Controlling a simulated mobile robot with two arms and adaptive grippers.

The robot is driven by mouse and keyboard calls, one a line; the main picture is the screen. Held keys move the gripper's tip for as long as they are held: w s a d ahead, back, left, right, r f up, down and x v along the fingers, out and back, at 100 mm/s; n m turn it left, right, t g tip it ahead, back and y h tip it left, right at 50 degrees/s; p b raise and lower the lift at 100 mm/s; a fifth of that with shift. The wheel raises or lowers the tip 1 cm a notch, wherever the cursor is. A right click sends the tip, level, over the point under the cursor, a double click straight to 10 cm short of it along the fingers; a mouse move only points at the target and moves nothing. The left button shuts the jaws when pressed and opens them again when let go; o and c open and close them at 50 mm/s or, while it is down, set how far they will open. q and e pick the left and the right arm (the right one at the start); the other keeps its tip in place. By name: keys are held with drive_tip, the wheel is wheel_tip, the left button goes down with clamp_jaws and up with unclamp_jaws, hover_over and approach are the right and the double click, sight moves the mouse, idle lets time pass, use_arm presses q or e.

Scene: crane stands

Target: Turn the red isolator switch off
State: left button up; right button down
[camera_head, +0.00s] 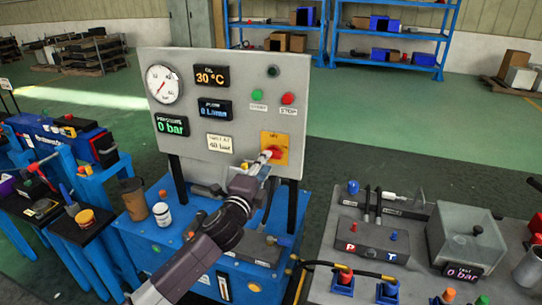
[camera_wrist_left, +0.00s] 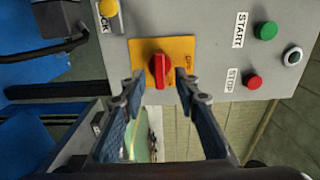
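The red isolator switch (camera_head: 276,152) sits on a yellow plate (camera_head: 266,140) at the lower right of the grey control panel (camera_head: 232,68). In the left wrist view the red switch (camera_wrist_left: 159,68) is in the middle of its yellow plate (camera_wrist_left: 139,46), its raised handle running up and down the picture. My left gripper (camera_head: 265,160) is in front of the switch and partly hides it in the head view. In the left wrist view my left gripper (camera_wrist_left: 159,82) is open, one finger on each side of the handle, with gaps visible. My right gripper is not in view.
A green start button (camera_head: 257,95) and a red stop button (camera_head: 288,98) sit above the switch, with a dark knob (camera_head: 273,71) higher up. A brown cup (camera_head: 133,198) and white bottle (camera_head: 162,214) stand on the blue base. A grey bench (camera_head: 330,225) stands at the right.

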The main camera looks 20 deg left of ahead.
use_arm(q)
drive_tip(key=shift+w+d+f, duration=0.1)
drive_tip(key=shift+w+d, duration=0.05)
drive_tip(key=shift+w, duration=2.75)
clamp_jaws()
